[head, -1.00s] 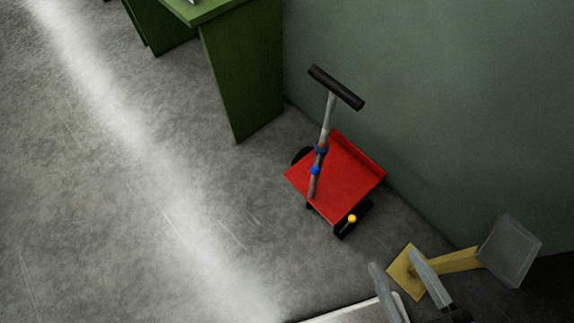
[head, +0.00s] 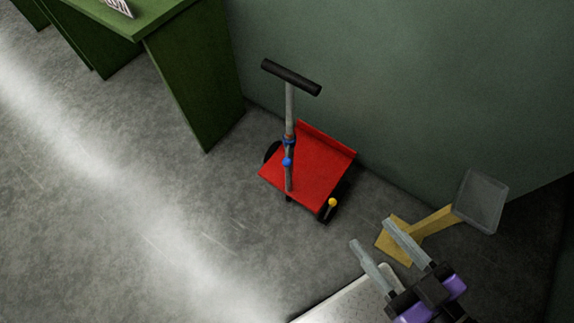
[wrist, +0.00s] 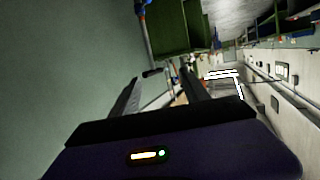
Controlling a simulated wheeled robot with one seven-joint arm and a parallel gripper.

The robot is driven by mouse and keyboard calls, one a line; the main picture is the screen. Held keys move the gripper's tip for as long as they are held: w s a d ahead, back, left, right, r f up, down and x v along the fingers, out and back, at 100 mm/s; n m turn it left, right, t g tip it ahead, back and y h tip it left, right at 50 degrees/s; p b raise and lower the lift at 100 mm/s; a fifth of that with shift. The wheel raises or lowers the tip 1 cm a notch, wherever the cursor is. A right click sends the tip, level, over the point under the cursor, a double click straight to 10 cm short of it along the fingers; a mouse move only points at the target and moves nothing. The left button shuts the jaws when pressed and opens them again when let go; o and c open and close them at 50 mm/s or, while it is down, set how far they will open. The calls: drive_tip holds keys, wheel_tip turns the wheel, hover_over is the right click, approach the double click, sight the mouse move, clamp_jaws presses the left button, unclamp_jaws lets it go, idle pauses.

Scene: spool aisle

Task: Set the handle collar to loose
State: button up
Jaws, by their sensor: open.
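A small red cart (head: 308,168) stands on the floor against the green wall. A grey upright handle pole (head: 289,110) rises from it to a black crossbar grip (head: 291,77). A blue collar (head: 289,142) sits around the pole, with a blue knob (head: 287,161) just below it. I cannot tell the collar's setting. My gripper (head: 372,242) is at the lower right in the head view, open and empty, well apart from the cart. Its fingers also show in the wrist view (wrist: 160,95), with a blue part and pole at the top left there.
A yellow-tipped lever (head: 332,203) is at the cart's wheel. A yellow stand with a grey panel (head: 480,201) is behind my gripper, near the wall. A green bench (head: 190,75) is at upper left. The floor left of the cart is clear.

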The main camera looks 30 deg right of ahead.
drive_tip(key=shift+d+r, duration=0.1)
drive_tip(key=shift+r, duration=0.05)
drive_tip(key=c, duration=0.4)
drive_tip(key=w+r, duration=0.1)
drive_tip(key=w+r+t+p, duration=0.1)
drive_tip(key=shift+w+d+m+h, duration=0.3)
drive_tip(key=shift+d+h, duration=0.1)
clamp_jaws()
drive_tip(key=w+d+f+n+g+p, duration=0.15)
drive_tip(key=w+d+f, duration=0.3)
drive_tip(key=w, duration=0.45)
drive_tip(key=w+d+f+g+p, duration=0.2)
drive_tip(key=w+d+f+p, duration=0.15)
drive_tip(key=w+d, duration=0.4)
drive_tip(key=w+d+f+n+g+p, duration=0.1)
drive_tip(key=w+d+f+g+p, duration=0.2)
drive_tip(key=w, duration=0.8)
drive_tip(key=s+a+f+n+g+y, duration=0.4)
drive_tip(key=s+a+f+n+g, duration=0.1)
drive_tip(key=s+a+f+n, duration=0.1)
wheel_tip(320, 180, down, 2)
drive_tip(key=shift+s+a+f+n+b, duration=0.15)
drive_tip(key=shift+a+f+n+b, duration=0.1)
drive_tip(key=shift+n+b, duration=0.2)
drive_tip(key=shift+g, duration=0.25)
